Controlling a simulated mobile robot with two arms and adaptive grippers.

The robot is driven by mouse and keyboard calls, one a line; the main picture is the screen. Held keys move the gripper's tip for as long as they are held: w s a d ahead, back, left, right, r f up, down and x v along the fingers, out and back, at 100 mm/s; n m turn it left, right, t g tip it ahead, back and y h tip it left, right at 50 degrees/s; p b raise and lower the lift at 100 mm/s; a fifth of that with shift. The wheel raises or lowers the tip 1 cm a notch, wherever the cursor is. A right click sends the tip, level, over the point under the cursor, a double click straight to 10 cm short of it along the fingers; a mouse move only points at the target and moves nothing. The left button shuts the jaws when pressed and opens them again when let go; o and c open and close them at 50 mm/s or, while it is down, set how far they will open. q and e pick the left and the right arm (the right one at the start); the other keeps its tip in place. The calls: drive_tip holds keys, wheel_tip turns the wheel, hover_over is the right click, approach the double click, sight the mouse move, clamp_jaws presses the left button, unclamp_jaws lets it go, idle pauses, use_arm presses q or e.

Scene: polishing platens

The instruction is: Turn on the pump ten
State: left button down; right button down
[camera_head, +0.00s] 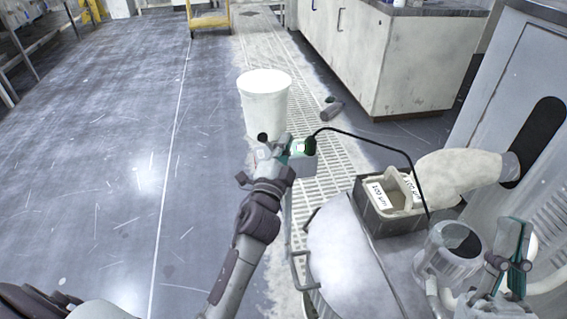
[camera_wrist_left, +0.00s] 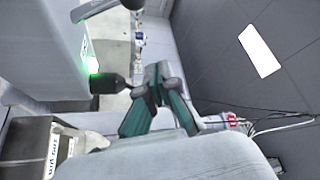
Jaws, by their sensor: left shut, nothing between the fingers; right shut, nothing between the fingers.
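No label reading "pump ten" is legible. A small grey box (camera_head: 303,167) with a black cable plug stands beyond the round drum in the head view. A green light glows on a grey housing (camera_wrist_left: 66,45) in the left wrist view, above a black cylindrical part (camera_wrist_left: 107,83); they look like the same unit. My left gripper (camera_head: 290,154) is at the box, its fingers partly hidden; whether it touches cannot be told. In the wrist view its teal fingers (camera_wrist_left: 158,75) are closed, empty, right of the black part. My right gripper (camera_head: 517,247) is shut and empty at the right.
A round grey drum lid (camera_head: 352,262) stands in front, with a dark bin (camera_head: 388,222) labelled 100 µm beside it. A black cable arches over the bin. A white bucket (camera_head: 264,110) and a bottle (camera_head: 331,109) are beyond. The floor at left is clear.

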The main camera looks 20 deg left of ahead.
use_arm(q)
drive_tip(key=v, duration=0.6)
drive_tip(key=shift+s+f, duration=0.2)
drive_tip(key=shift+f, duration=0.15)
